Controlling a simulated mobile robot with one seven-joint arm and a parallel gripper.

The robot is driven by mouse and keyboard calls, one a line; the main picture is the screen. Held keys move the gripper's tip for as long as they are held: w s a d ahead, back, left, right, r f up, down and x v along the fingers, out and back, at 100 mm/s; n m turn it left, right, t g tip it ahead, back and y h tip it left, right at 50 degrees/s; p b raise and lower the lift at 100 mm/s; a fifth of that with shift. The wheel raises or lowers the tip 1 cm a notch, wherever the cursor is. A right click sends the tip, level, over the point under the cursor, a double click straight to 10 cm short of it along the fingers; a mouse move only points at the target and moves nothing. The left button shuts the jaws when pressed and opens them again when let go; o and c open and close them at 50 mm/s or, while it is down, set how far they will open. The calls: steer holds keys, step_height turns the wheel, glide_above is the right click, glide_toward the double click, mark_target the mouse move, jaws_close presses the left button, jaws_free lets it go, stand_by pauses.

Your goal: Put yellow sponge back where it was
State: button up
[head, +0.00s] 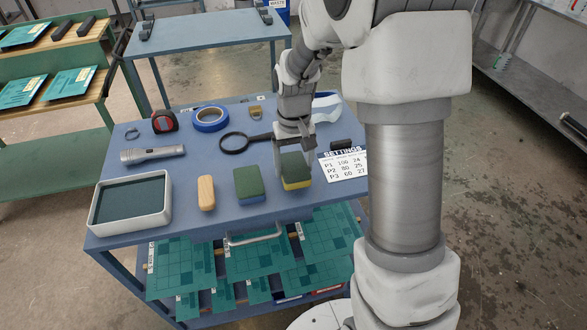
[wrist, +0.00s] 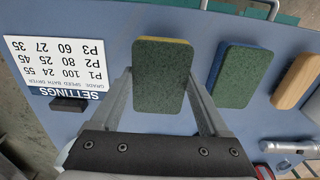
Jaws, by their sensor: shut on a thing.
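The yellow sponge (head: 296,183) has a dark green top and a yellow lower layer. It is near the table's front edge, between the blue-and-green sponge and the settings card. My gripper (head: 294,146) points down from above and is shut on the yellow sponge, a finger on each side. In the wrist view the sponge's green face (wrist: 160,80) fills the space between the fingers, with a thin yellow strip at its far edge. I cannot tell whether it rests on the table or hangs just above it.
The blue-and-green sponge (head: 249,186) is just left, then a wooden block (head: 206,193) and a white tray (head: 95,211) with a dark inside. The settings card (head: 343,164) lies to the right. A magnifying glass (head: 233,143), flashlight (head: 153,154) and blue tape (head: 210,118) lie behind.

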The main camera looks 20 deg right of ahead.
mark_target(294, 167)
steer(key=shift+f, duration=0.85)
steer(key=shift+f, duration=0.1)
steer(key=o, duration=1.3)
step_height(294, 167, up, 12)
steer(key=p, duration=0.2)
steer(key=s+r+t, duration=0.2)
steer(key=s+r, duration=0.1)
steer(key=s, duration=0.3)
steer(key=s+r+t, duration=0.1)
steer(key=s+r, duration=0.3)
steer(key=s, duration=0.3)
steer(key=s+r+t, duration=0.2)
steer(key=s+r, duration=0.1)
steer(key=s, duration=0.4)
steer(key=shift+s+r+t, duration=0.15)
steer(key=shift+r+t, duration=0.1)
steer(key=shift+t, duration=0.05)
